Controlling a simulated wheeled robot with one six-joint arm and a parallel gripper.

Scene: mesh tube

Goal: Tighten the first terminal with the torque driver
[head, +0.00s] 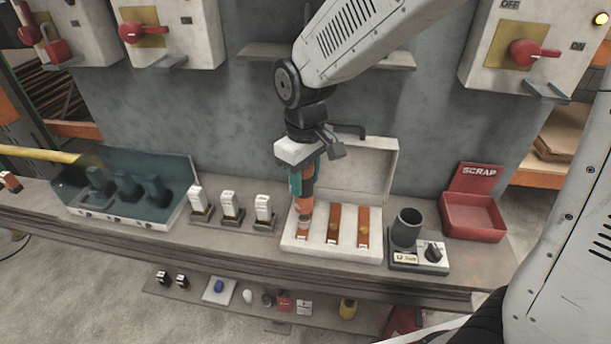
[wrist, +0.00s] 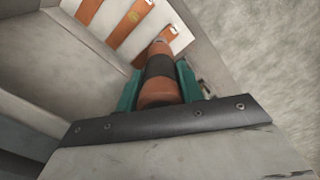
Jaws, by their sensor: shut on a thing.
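My gripper (head: 304,179) is shut on the torque driver (head: 305,205), an orange tool with a dark band. The driver is upright, its lower end over the left copper bar (head: 302,233) in the open white terminal box (head: 345,250). I cannot tell whether its tip touches the terminal, as the tool hides it. The middle bar (head: 333,225) and right bar (head: 363,228) are uncovered, each with a small brass-coloured spot. In the wrist view the driver (wrist: 160,75) lies between the teal fingers, its far end at a copper bar.
A dark cup holder with a dial (head: 432,252) stands right of the box, near the red scrap bin (head: 473,215). Three white fuse-like blocks (head: 230,206) stand to the left, beside a teal tray (head: 110,217). The box's raised lid (head: 365,165) is close behind my gripper.

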